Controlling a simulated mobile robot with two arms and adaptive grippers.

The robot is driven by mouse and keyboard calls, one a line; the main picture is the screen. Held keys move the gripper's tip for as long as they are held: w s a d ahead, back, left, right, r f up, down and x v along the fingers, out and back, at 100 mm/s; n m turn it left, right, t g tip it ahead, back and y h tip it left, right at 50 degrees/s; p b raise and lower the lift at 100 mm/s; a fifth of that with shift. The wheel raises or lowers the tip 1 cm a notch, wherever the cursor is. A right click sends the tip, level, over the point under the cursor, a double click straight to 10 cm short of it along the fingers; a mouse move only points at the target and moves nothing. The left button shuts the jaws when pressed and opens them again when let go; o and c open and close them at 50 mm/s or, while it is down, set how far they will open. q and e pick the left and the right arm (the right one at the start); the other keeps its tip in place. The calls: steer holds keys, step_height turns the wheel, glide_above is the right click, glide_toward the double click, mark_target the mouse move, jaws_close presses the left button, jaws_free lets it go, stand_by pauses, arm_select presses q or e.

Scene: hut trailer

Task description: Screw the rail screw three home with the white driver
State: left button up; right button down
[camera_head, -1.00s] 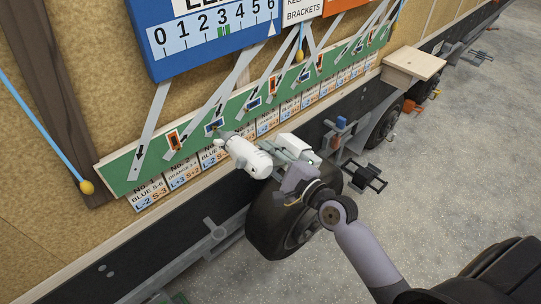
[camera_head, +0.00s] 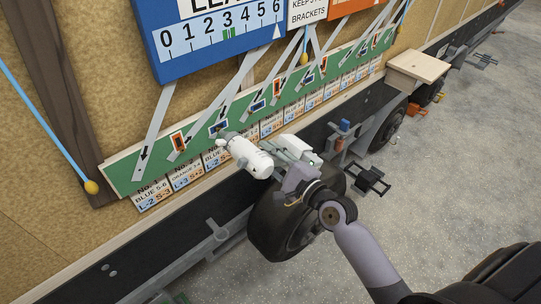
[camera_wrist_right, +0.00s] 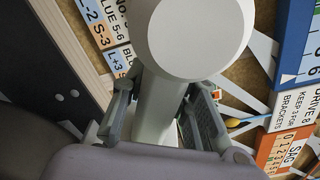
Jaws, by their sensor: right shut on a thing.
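The white driver (camera_head: 249,157) is in my right gripper (camera_head: 287,152), its nose pointing up and left at the green rail (camera_head: 124,172). In the right wrist view its round white rear (camera_wrist_right: 200,35) and grey grip (camera_wrist_right: 158,105) sit between the two fingers of my right gripper (camera_wrist_right: 160,112). The screw is too small or hidden to make out. My left gripper is not in view.
Labels such as the No. 1 card (camera_head: 153,193) line the ledge under the rail. A blue scale board (camera_head: 222,38) hangs above. A black wheel (camera_head: 290,222) is below my right gripper. A wooden shelf (camera_head: 420,65) juts out at the right.

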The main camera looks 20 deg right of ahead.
mark_target(301, 154)
steer(key=shift+w+a+r, duration=0.15)
steer(key=shift+w, duration=0.3)
steer(key=shift+w+a+r, duration=0.15)
steer(key=shift+w, duration=0.3)
stand_by(1.2)
steer(key=shift+s+f, duration=0.1)
steer(key=shift+s, duration=0.05)
steer(key=shift+s+d, duration=0.25)
steer(key=shift+s, duration=0.3)
steer(key=shift+v, duration=0.85)
steer(key=d+b, duration=0.1)
steer(key=d, duration=0.1)
steer(key=d+b, duration=0.1)
steer(key=d, duration=0.1)
steer(key=s+d+b, duration=0.1)
steer(key=d, duration=0.2)
steer(key=shift+d+f, duration=0.1)
steer(key=shift+f, duration=0.15)
steer(key=shift+s+d+r, duration=0.1)
steer(key=shift+d+r, duration=0.15)
steer(key=shift+d, duration=0.1)
stand_by(0.8)
